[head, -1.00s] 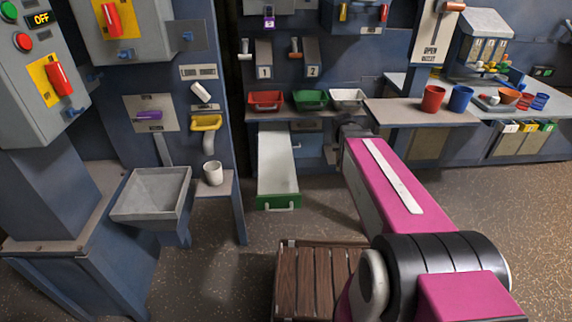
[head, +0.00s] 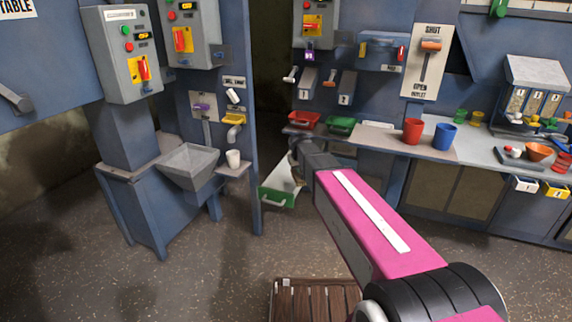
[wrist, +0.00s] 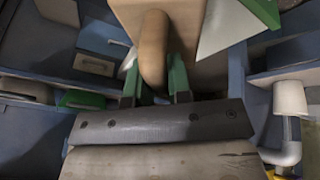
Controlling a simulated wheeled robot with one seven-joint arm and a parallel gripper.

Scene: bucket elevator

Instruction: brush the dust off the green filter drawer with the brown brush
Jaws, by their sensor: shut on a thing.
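The green filter drawer (head: 278,197) is pulled out below the counter in the head view, its handle facing me. My forearm covers part of its pale top. In the wrist view, my gripper (wrist: 155,82) has its two green fingers shut on the brown brush (wrist: 153,48), around the curved handle. The brush's tan block lies beyond the fingers, beside a pale surface with a green edge (wrist: 262,10) that looks like the drawer. I cannot tell whether the brush touches it. Dust is too small to make out. In the head view the fingers are hidden behind my arm.
A red bin (head: 304,120) and a green bin (head: 341,125) stand on the counter above the drawer. A grey hopper (head: 188,165) and a white cup (head: 233,158) are to the left. A slatted wooden platform (head: 316,300) lies on the floor in front.

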